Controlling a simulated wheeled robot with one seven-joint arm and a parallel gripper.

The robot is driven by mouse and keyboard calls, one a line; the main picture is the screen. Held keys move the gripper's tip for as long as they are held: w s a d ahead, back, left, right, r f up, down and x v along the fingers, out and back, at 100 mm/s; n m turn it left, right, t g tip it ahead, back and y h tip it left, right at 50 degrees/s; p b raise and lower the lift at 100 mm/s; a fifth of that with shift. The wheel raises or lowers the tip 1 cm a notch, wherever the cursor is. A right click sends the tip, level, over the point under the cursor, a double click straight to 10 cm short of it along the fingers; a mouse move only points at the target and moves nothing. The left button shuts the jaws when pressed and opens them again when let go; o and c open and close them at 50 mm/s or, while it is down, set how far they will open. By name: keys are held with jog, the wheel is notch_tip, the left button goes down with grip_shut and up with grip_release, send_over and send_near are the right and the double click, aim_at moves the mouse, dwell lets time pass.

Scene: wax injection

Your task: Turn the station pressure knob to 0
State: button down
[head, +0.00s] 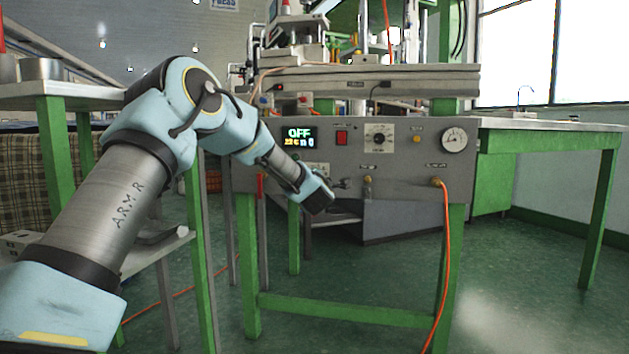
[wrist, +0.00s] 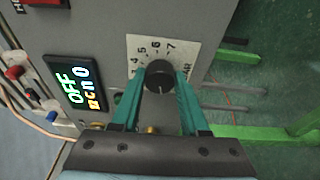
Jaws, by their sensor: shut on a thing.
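The pressure knob (wrist: 160,73) is a dark round knob on a white dial plate (wrist: 178,50) in the wrist view. I cannot make out a pointer on the knob. In the head view my gripper (head: 338,184) is at the lower left of the grey panel (head: 400,185), and the knob cannot be made out there.
A lit display (head: 299,136) reads "OFF", with smaller text below. A red switch (head: 342,138), another dial (head: 379,135) and a round gauge (head: 454,140) are on the panel. An orange hose (head: 445,260) hangs at its right. Green legs stand below.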

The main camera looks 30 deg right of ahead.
jog(key=shift+n, duration=0.3)
jog(key=shift+c, duration=2.1)
grip_release()
jog(key=p+v, duration=0.2)
jog(key=v, duration=0.8)
jog(key=shift+s+a, duration=0.15)
jog(key=shift+s, duration=0.2)
